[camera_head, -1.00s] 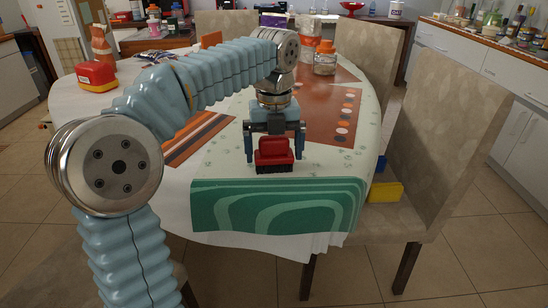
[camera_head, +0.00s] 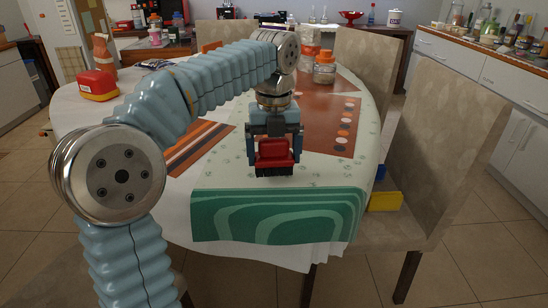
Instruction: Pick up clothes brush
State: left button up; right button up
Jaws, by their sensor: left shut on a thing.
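The clothes brush (camera_head: 274,154) is red with dark bristles at its lower edge. It shows in the head view near the front of the table, just behind the green placemat. My left gripper (camera_head: 274,150) points down over it, with one finger on each side of the red body. The left gripper is shut on the brush. Whether the bristles touch the table cannot be told. My right gripper is not in view.
The green patterned placemat (camera_head: 280,217) hangs over the table's front edge. A red and yellow container (camera_head: 97,86) stands at the left, and jars (camera_head: 325,67) stand at the back. A chair (camera_head: 440,150) is close on the right, with a yellow block (camera_head: 386,201) on its seat.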

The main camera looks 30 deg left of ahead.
pick_arm(q)
jog(key=s+a+r, duration=0.2)
jog(key=s+r, duration=0.3)
jog(key=s, duration=0.1)
jog(key=s+a+r, duration=0.2)
jog(key=s+r, duration=0.4)
jog(key=s, duration=0.1)
jog(key=shift+a, duration=0.25)
jog(key=shift+s, duration=0.1)
